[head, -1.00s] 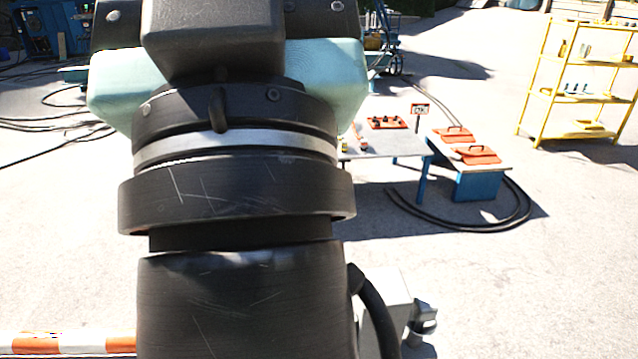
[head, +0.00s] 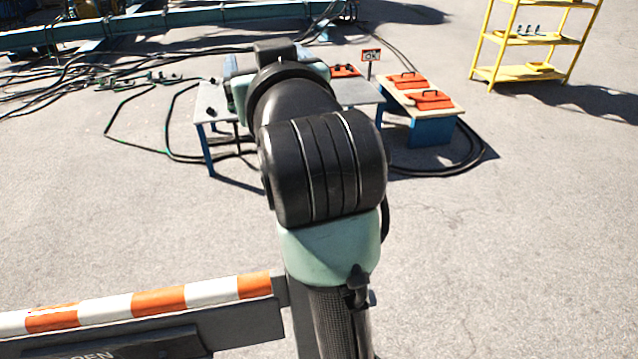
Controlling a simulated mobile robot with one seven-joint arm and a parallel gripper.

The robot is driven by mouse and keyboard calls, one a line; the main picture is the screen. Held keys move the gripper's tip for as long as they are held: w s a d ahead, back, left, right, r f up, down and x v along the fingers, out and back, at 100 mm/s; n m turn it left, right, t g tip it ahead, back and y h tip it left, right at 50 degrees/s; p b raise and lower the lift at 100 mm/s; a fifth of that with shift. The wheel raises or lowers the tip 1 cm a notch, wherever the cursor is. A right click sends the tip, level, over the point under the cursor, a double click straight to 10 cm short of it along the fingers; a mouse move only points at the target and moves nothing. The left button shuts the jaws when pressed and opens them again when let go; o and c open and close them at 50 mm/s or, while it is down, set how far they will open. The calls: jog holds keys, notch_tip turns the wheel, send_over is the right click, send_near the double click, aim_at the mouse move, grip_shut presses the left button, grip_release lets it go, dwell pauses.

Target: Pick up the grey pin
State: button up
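I cannot make out the grey pin in the head view. A grey-topped table (head: 357,93) stands ahead, and my arm covers its middle. A few small dark items (head: 211,111) lie on the table's left end, too small to identify. My arm reaches forward over the table. Its wrist hides my gripper, so I cannot see the fingers or anything between them.
A blue bench (head: 432,132) with orange lidded boxes (head: 431,100) stands right of the table, beside an OK sign (head: 371,55). A yellow shelf (head: 530,40) is at the back right. Hoses (head: 470,158) lie on the ground. A striped barrier (head: 160,300) is front left.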

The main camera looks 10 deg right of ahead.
jog(key=d+f+g+b, duration=0.1)
jog(key=d+f+g, duration=0.25)
jog(key=f, duration=0.45)
jog(key=d+f+g, duration=0.3)
jog(key=d+f, duration=0.1)
jog(key=f, duration=0.4)
jog(key=s+d+f+m+g+b, duration=0.1)
jog(key=s+d+f+g, duration=0.5)
jog(key=f, duration=0.5)
jog(key=shift+h, duration=0.3)
jog(key=shift+x, duration=6.2)
jog(key=shift+s+d, duration=0.1)
jog(key=shift+c, duration=0.3)
grip_shut()
